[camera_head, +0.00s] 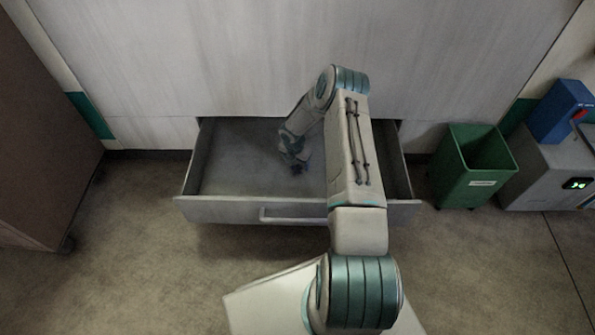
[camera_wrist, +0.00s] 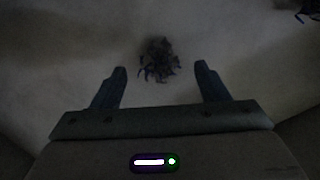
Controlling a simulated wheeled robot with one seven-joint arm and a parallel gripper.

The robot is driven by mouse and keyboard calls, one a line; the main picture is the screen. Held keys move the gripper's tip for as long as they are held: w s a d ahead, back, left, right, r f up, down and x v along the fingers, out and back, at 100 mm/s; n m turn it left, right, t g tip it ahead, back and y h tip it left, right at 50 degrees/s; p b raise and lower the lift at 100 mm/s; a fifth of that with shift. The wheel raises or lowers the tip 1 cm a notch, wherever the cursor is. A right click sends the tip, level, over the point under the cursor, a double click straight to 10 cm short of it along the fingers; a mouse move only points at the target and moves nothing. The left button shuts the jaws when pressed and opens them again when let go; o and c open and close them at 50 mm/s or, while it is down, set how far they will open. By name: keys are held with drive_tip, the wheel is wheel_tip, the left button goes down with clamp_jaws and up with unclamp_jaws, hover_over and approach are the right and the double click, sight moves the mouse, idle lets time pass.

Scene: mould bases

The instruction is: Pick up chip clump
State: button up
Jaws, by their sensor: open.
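The chip clump (camera_wrist: 160,62) is a small dark tangle of curled bits with a bluish tint. In the wrist view it lies on a pale grey surface, just beyond and between the fingertips of my gripper (camera_wrist: 161,72). The two dark fingers are apart with nothing held between them. In the head view my gripper (camera_head: 297,163) is down inside the open drawer (camera_head: 235,165), pointing at its floor. A dark patch shows at the fingertips there, but I cannot tell clump from fingers in that view.
The drawer front with its handle (camera_head: 292,215) stands toward me, and its side walls enclose my gripper. Another dark scrap (camera_wrist: 306,14) shows at the wrist view's top right corner. A green bin (camera_head: 464,180) and a grey machine (camera_head: 545,175) stand right; a brown cabinet (camera_head: 40,130) stands left.

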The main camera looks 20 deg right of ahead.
sight(298, 165)
drive_tip(key=f, duration=0.2)
drive_tip(key=f+b, duration=0.1)
drive_tip(key=shift+w+d, duration=0.15)
drive_tip(key=shift+d, duration=0.1)
drive_tip(key=c, duration=1.1)
drive_tip(key=shift+o, duration=0.2)
drive_tip(key=shift+r, duration=0.1)
